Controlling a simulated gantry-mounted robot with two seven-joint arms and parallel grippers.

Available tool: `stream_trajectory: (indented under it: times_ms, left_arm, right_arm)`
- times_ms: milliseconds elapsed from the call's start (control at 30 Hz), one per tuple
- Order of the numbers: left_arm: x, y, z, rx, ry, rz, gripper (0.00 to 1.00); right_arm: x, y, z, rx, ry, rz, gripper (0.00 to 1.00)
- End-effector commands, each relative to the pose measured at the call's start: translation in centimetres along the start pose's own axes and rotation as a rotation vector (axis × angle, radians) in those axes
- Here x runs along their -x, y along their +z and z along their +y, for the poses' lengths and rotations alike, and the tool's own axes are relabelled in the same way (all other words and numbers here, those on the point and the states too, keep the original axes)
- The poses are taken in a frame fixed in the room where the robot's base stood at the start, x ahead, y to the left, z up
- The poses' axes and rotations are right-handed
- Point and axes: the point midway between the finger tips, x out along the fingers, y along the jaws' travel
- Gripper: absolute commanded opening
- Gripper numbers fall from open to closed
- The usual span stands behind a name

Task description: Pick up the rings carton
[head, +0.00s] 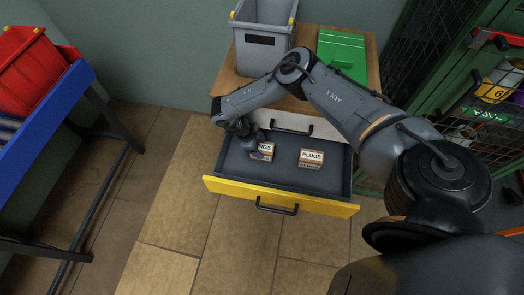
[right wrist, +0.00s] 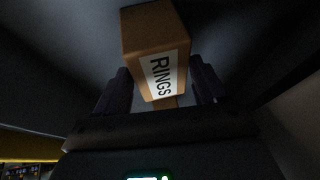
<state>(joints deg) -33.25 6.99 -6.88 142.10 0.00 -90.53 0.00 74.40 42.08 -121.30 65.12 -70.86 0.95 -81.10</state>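The rings carton (head: 264,150) is a small brown box with a white label, in the left part of the open drawer in the head view. Its label is partly hidden by my right gripper (head: 246,132), which reaches down into the drawer beside it. In the right wrist view the carton (right wrist: 157,55) shows its RINGS label between the two dark, spread fingers of my right gripper (right wrist: 164,88). A narrow gap seems to show beside each finger. My left gripper is not in view.
A plugs carton (head: 311,159) stands to the right in the same drawer (head: 283,195), which has a yellow front. A grey bin (head: 262,45) and a green box (head: 342,52) stand on the wooden top above. A blue rack with red bins (head: 35,65) is at left.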

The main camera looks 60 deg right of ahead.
Motion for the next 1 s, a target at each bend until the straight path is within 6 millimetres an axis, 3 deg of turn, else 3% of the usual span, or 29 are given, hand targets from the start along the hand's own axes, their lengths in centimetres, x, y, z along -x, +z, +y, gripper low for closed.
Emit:
stream_trajectory:
  times_ms: [33,300,667,900,1000]
  left_arm:
    - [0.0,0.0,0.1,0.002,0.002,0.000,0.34]
    - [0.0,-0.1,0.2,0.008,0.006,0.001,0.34]
    - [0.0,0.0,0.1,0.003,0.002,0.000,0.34]
    - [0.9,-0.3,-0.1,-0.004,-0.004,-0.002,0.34]
    - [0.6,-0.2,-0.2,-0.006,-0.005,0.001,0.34]
  right_arm:
    - [0.0,0.0,0.0,0.000,0.000,0.000,0.62]
    - [0.0,0.0,0.0,0.000,0.000,0.000,0.23]
    - [0.2,-0.1,-0.1,0.000,-0.001,0.000,0.23]
    - [2.0,-0.7,-0.3,-0.001,0.001,-0.001,0.22]
    - [2.3,1.0,0.3,0.002,-0.002,-0.002,0.22]
